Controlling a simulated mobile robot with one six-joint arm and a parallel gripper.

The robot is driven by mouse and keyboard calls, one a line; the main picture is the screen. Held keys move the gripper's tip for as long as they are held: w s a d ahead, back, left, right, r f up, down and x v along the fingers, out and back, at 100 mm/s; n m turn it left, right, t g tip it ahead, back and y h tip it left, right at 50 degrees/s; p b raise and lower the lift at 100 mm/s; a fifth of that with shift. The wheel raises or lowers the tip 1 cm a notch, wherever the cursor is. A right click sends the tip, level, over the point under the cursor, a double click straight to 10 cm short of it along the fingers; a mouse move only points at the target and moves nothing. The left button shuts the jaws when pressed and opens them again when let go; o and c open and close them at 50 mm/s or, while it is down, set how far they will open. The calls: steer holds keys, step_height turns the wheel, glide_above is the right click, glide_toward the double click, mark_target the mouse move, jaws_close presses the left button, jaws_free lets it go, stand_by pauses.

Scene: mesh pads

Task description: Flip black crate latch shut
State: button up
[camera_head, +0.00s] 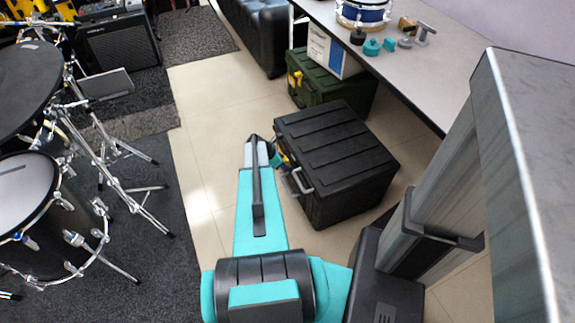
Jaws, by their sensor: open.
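The latch's position and any contact cannot be made out.
A green crate (340,97) with a white and blue box (330,52) on it stands behind. A table (435,75) overhangs the right, bearing a drum and small items. Drums and stands (110,165) fill the left carpet. Tiled floor (205,120) is clear between.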

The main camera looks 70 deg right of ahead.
steer(key=v, duration=1.3)
steer(key=shift+r+p, duration=0.35)
steer(key=shift+p, duration=0.1)
steer(key=shift+w+a, duration=0.1)
steer(key=shift+w, duration=0.05)
steer(key=shift+c, duration=0.4)
